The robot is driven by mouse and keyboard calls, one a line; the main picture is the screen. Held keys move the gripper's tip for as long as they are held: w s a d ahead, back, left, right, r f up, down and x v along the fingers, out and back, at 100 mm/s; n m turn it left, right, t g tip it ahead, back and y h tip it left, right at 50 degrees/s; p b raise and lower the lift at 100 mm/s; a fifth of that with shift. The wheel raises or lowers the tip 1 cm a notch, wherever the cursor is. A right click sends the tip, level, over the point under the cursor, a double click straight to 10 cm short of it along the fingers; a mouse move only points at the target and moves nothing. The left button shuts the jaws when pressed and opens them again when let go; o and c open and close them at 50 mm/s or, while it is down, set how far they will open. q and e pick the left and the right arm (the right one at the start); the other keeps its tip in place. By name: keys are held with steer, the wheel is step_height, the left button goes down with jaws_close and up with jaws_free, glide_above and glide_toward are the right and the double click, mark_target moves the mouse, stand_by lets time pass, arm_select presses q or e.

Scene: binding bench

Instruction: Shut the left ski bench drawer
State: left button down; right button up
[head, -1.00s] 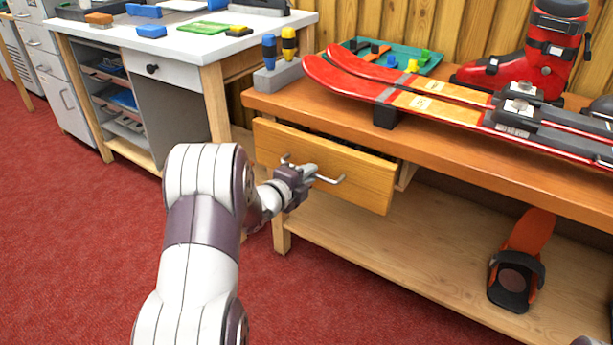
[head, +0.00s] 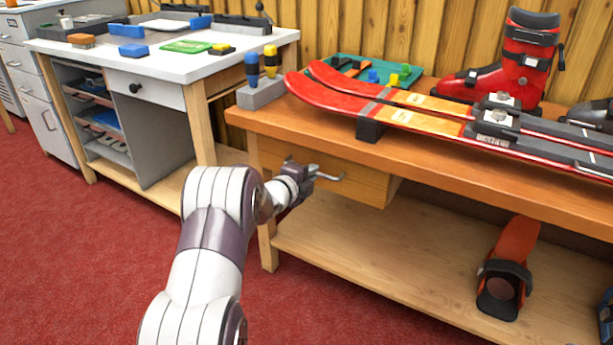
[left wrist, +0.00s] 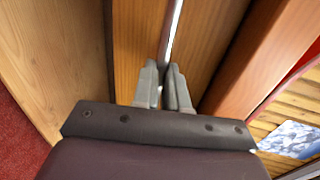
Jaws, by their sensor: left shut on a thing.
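The left ski bench drawer (head: 350,182) is a wooden drawer under the orange-brown bench top (head: 420,157). Its front now sits close under the top's edge, and no open gap shows above it. Whether it is fully flush I cannot tell. My left gripper (head: 312,172) is at the drawer front, shut on the metal bar handle (head: 332,178). In the left wrist view the fingers (left wrist: 166,88) close around the handle bar (left wrist: 171,35), with the drawer front (left wrist: 140,45) behind. My right gripper is not in view.
Red skis (head: 400,115) and a red boot (head: 525,65) rest on the bench top. A white-topped workbench (head: 150,62) stands at the left. Red carpet (head: 90,270) is clear in front.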

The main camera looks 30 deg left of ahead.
arm_select(q)
steer(key=c, duration=1.5)
jaws_free()
steer(key=shift+w+r, duration=0.1)
steer(key=shift+r, duration=0.1)
steer(key=o, duration=0.3)
steer(key=shift+w+f, duration=0.15)
steer(key=p+v, duration=0.4)
steer(key=v, duration=0.8)
steer(key=shift+s+a+p, duration=0.1)
steer(key=shift+s+p, duration=0.3)
